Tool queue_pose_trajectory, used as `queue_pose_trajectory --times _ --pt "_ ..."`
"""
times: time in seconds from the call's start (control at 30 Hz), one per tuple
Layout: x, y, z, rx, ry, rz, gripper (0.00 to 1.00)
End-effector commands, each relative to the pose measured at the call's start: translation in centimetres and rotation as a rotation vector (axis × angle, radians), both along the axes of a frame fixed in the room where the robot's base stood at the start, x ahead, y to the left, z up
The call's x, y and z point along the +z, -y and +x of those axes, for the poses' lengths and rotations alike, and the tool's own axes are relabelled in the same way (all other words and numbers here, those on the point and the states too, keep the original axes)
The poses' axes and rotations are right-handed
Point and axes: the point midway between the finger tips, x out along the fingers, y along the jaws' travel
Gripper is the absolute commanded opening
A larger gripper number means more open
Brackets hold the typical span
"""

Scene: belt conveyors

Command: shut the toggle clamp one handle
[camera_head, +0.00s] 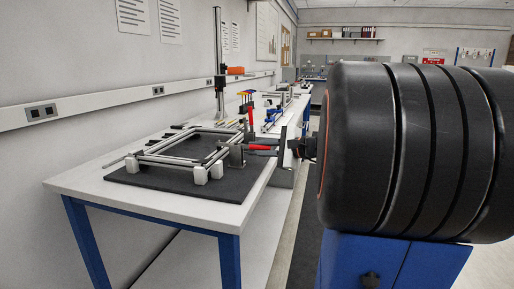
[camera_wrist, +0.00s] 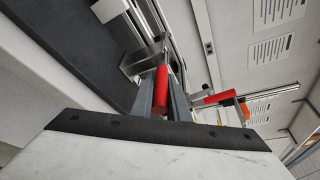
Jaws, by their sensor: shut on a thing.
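An aluminium-profile frame (camera_head: 165,152) lies on a dark mat (camera_head: 135,178) with toggle clamps at its right side. One red clamp handle (camera_head: 263,147) points out nearly level towards my gripper (camera_head: 276,148). The wrist view shows this red handle (camera_wrist: 160,92) between the two grey fingers of my gripper (camera_wrist: 163,85), which are shut on it. A second red handle (camera_head: 251,117) stands upright behind it; it also shows right of the fingers in the wrist view (camera_wrist: 219,97). No label shows which clamp is number one. The fingers partly hide the held clamp's linkage.
The white table (camera_head: 75,185) has blue legs and stands against the left wall. A dark post with an orange part (camera_head: 235,71) rises behind the frame. Screwdrivers (camera_head: 245,97) and other fixtures stand farther back.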

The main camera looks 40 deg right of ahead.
Motion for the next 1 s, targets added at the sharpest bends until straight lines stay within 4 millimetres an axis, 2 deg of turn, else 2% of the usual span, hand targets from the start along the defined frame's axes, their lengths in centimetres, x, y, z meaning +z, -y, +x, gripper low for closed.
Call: queue_pose_trajectory --times 0.57,0.6,0.67,1.0 --pt "-0.26 -0.13 0.02 0.002 0.026 0.023 0.0" --pt "-0.26 -0.13 0.03 0.002 0.026 0.023 0.19" --pt "-0.25 -0.12 0.03 0.002 0.026 0.023 0.33" --pt "-0.19 -0.03 -0.06 0.001 0.027 0.022 0.33"
